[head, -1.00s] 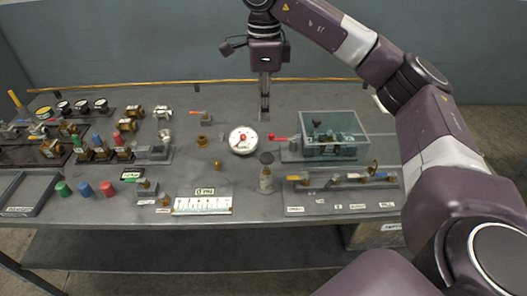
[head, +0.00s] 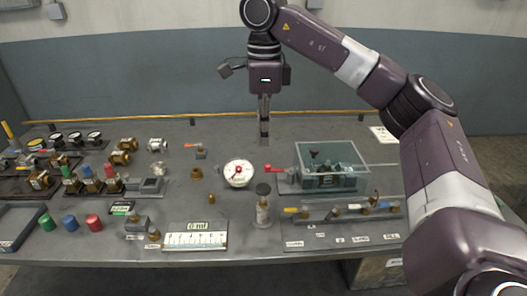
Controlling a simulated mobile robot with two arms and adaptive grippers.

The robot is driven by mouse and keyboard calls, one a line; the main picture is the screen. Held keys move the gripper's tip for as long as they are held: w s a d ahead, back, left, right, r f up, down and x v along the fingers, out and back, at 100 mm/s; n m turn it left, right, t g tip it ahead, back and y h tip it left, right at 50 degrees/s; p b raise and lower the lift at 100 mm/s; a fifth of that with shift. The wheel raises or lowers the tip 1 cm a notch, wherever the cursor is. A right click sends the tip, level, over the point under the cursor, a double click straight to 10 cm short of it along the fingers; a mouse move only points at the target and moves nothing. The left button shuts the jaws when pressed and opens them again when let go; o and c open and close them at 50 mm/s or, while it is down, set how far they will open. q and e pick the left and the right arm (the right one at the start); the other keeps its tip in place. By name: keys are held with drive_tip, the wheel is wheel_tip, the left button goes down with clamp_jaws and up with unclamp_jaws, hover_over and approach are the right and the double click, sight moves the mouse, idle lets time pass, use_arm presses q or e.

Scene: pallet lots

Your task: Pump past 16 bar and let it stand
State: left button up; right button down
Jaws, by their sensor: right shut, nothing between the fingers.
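The test pump (head: 325,180) is a green, see-through box of a tank on a grey base at the right of the bench. Its red-ended lever (head: 277,169) sticks out to the left. A round white gauge (head: 238,173) with a red mark at its centre lies left of the lever. Its reading is too small to tell. My right gripper (head: 264,140) points straight down, shut and empty, above and behind the gauge and lever, apart from both. My left gripper is not in view.
A rail of small valves (head: 340,211) lies in front of the pump. A capped bottle (head: 262,208) stands left of it. A white scale plate (head: 194,236) lies at the front edge. Gauges, brass fittings and coloured caps (head: 93,221) crowd the left. The back middle is clear.

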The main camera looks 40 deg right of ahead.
drive_tip(key=b, duration=0.1)
approach(264, 188)
drive_tip(key=shift+w+f, duration=0.1)
drive_tip(key=shift+w, duration=0.05)
wheel_tip(264, 188, down, 7)
drive_tip(key=shift+r+p, duration=0.1)
drive_tip(key=shift+p, duration=0.4)
wheel_tip(264, 188, down, 4)
drive_tip(key=shift+a+r+b, duration=0.1)
drive_tip(key=shift+b, duration=1.1)
